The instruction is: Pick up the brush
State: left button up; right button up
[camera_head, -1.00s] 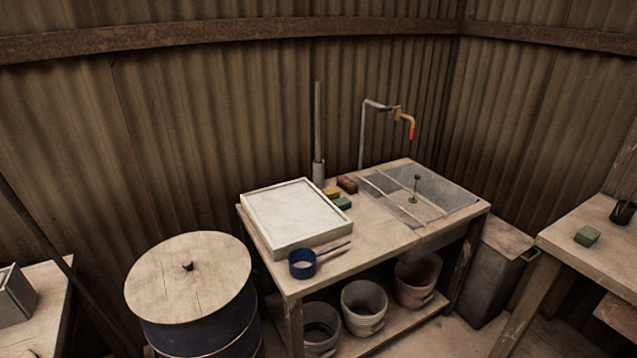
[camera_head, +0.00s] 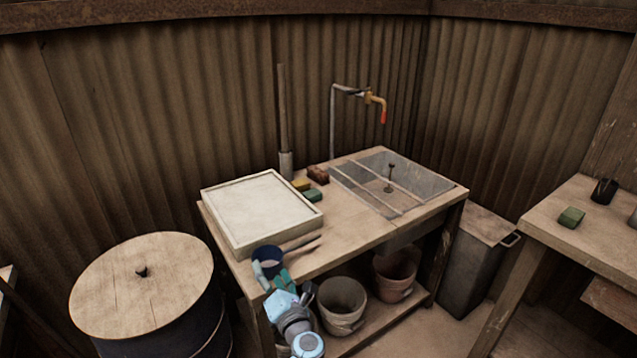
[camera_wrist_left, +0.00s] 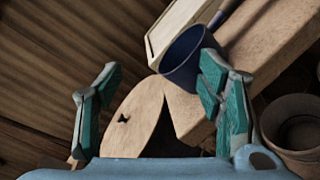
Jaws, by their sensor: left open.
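The brush (camera_head: 300,243) appears as a thin stick lying on the wooden table, just right of a dark blue cup (camera_head: 267,254). Its bristle end is not clear. In the left wrist view a thin handle (camera_wrist_left: 222,14) shows behind the blue cup (camera_wrist_left: 182,62). My left gripper (camera_head: 273,277) is at the table's front edge, in front of the cup and lower left of the brush. It is open and empty, with its green-padded fingers wide apart in the left wrist view (camera_wrist_left: 161,73). My right gripper is not in view.
A framed white tray (camera_head: 233,244) lies behind the cup. A sink (camera_head: 425,184) with a tap is at the right, and several coloured blocks sit between. A lidded barrel (camera_head: 140,285) stands left; buckets (camera_head: 343,300) stand below. The table front right of the brush is clear.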

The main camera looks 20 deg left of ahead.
aim_at(321, 177)
jog(key=i, duration=1.9)
jog(key=z, duration=0.05)
